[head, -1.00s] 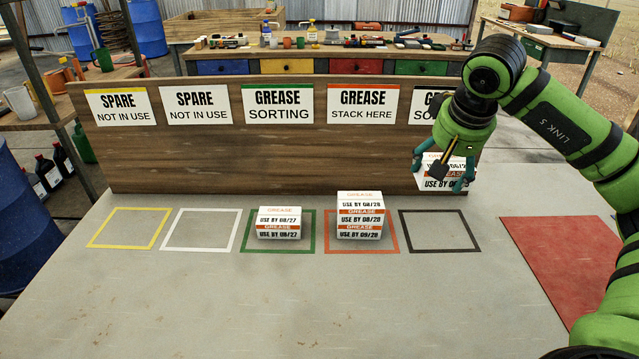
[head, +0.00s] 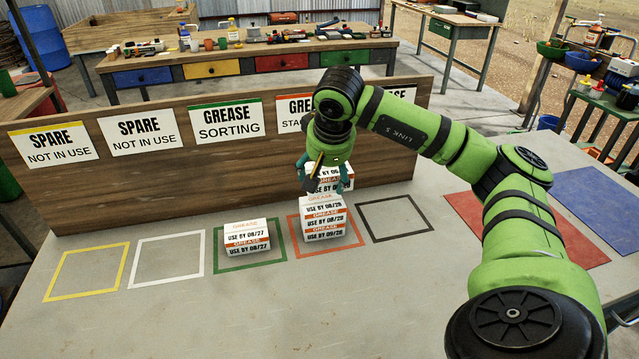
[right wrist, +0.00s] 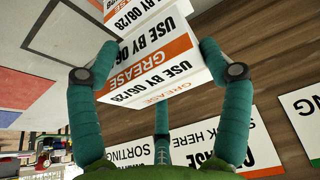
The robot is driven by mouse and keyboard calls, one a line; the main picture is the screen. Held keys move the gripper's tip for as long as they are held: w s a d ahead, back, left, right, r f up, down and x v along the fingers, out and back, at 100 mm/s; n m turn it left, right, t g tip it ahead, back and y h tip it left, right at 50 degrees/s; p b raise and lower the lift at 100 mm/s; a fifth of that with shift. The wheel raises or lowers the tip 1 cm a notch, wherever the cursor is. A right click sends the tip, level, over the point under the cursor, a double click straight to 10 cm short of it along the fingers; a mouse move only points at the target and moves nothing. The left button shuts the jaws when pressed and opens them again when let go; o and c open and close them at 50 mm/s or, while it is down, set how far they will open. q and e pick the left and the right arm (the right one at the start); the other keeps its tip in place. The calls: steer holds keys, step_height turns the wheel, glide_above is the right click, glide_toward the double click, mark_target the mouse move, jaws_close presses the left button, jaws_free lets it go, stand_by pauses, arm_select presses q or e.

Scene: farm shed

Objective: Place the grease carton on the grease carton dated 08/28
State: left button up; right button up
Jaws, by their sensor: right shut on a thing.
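My right gripper (head: 325,177) is shut on a white-and-orange grease carton (head: 328,185). In the head view the held carton shows just above and behind the top of a stack of similar cartons (head: 324,222); I cannot tell whether they touch. The stack stands in the red-orange outline. Its labels seem to read 08/28 on the upper rows and 09/28 at the bottom. In the right wrist view the fingers (right wrist: 158,73) hold the sides of the carton (right wrist: 150,65), with 08/28 legible. My left gripper is out of view.
Cartons dated 08/27 (head: 247,238) stand in the green outline to the left. The yellow (head: 87,272), white (head: 167,260) and black (head: 394,219) outlines are empty. A wooden sign board (head: 190,175) stands behind. Red (head: 470,215) and blue (head: 590,200) mats lie to the right.

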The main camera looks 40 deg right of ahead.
mark_target(320, 186)
steer(key=shift+w+a+f, duration=0.35)
steer(key=shift+f, duration=0.1)
steer(key=shift+f+p, duration=0.4)
steer(key=shift+f, duration=1.45)
steer(key=o, duration=1.2)
steer(key=shift+f, duration=0.15)
steer(key=shift+c, duration=0.2)
steer(key=shift+s+a+r, duration=0.1)
steer(key=shift+r, duration=0.55)
steer(key=v, duration=1.1)
steer(key=shift+b, duration=0.3)
